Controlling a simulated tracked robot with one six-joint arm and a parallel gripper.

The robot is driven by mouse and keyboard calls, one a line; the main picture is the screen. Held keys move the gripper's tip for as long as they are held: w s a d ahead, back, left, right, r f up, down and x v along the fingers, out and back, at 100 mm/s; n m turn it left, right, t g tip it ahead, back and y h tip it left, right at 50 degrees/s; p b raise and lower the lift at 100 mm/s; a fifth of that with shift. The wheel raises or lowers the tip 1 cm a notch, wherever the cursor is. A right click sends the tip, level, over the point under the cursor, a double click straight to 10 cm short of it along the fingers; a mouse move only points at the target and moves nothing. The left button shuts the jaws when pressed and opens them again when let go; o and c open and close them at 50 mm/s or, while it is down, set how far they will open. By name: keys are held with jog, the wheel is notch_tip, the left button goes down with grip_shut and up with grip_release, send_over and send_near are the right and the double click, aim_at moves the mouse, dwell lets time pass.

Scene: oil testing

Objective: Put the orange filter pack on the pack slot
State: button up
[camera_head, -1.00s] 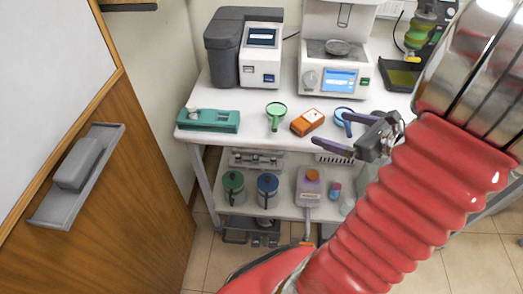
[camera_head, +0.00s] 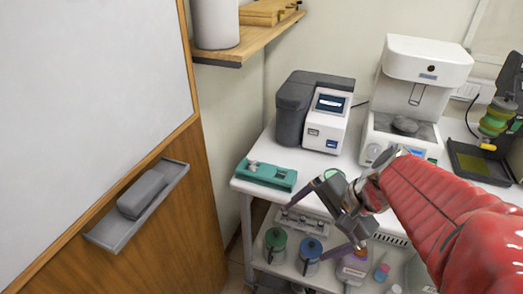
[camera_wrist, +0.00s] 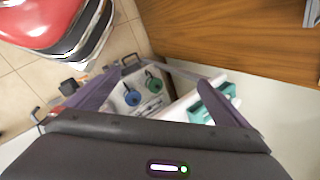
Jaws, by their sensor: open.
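The orange filter pack is not visible in either current view; my arm covers the part of the bench top where it lay earlier. I cannot make out which part is the pack slot. A teal fixture (camera_head: 266,174) with a small pale part on it sits at the bench's front left corner, and it also shows in the wrist view (camera_wrist: 215,103), partly behind a finger. My gripper (camera_head: 314,229) is open and empty, in front of the bench's front edge and right of the teal fixture. Its spread fingers show in the wrist view (camera_wrist: 160,76).
A grey-white analyser (camera_head: 325,120) and a white instrument (camera_head: 412,95) stand on the bench. A green funnel (camera_head: 334,174) is partly hidden behind my gripper. Green and blue lidded pots (camera_head: 308,249) stand on the lower shelf. A wooden board with a grey tray (camera_head: 140,205) is at left.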

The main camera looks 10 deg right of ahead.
jog(key=s+a+r+n+t+h, duration=0.1)
jog(key=s+a+r+n+h, duration=0.2)
jog(key=n, duration=0.9)
jog(key=shift+a+r+n+t+h, duration=0.4)
jog(key=shift+a+r, duration=0.65)
jog(key=shift+r, duration=0.65)
jog(key=shift+c, duration=0.4)
